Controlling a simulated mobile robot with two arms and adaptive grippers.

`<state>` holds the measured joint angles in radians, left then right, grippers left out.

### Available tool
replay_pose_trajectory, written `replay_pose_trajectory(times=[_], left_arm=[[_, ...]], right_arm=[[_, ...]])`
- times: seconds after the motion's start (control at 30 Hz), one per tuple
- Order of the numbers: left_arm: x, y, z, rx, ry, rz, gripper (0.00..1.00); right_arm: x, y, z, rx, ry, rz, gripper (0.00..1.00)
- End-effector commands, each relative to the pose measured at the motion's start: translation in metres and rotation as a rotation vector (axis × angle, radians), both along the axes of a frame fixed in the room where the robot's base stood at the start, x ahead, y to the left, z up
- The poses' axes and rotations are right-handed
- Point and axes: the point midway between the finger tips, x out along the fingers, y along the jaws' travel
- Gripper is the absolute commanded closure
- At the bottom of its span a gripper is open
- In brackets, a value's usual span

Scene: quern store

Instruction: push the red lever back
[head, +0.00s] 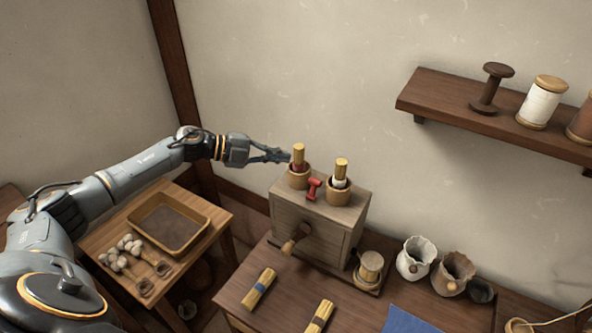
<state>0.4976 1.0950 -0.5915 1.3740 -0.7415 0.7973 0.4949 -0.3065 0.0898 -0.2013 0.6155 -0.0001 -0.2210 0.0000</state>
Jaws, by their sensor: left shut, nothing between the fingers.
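The small red lever (314,188) stands on top of the grey-brown wooden box (345,208), between two wooden cups. My left gripper (286,156) is shut and empty. In the picture it is up and to the left of the lever, close beside the left cup (299,178); I cannot tell whether it touches the cup. The lever is clear of the gripper and fully visible. My right gripper is not in view.
Each cup holds a yellow bundle, one banded red (298,154), one white (341,170). A wooden crank handle (296,239) sticks out of the box front. Small pots (416,257) stand to the right, and a tray (168,222) sits on the left table. A shelf (440,98) is above right.

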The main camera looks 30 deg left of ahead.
Motion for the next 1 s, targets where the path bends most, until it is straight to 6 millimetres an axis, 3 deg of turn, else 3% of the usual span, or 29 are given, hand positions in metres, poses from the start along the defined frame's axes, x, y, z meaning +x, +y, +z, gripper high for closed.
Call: replay_pose_trajectory(times=[0.27,0.8,0.93,1.0], left_arm=[[-0.011,0.020,0.016,-0.001,0.001,-0.002,1.00],[-0.012,0.021,0.018,-0.002,0.001,-0.001,1.00],[-0.010,0.013,0.015,-0.019,-0.008,0.007,1.00],[-0.006,-0.005,0.011,-0.059,-0.025,0.026,1.00]], right_arm=[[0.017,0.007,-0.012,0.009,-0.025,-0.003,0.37],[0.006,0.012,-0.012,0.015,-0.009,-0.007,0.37],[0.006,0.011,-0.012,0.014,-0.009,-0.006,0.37],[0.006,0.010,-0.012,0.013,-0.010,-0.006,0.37]])
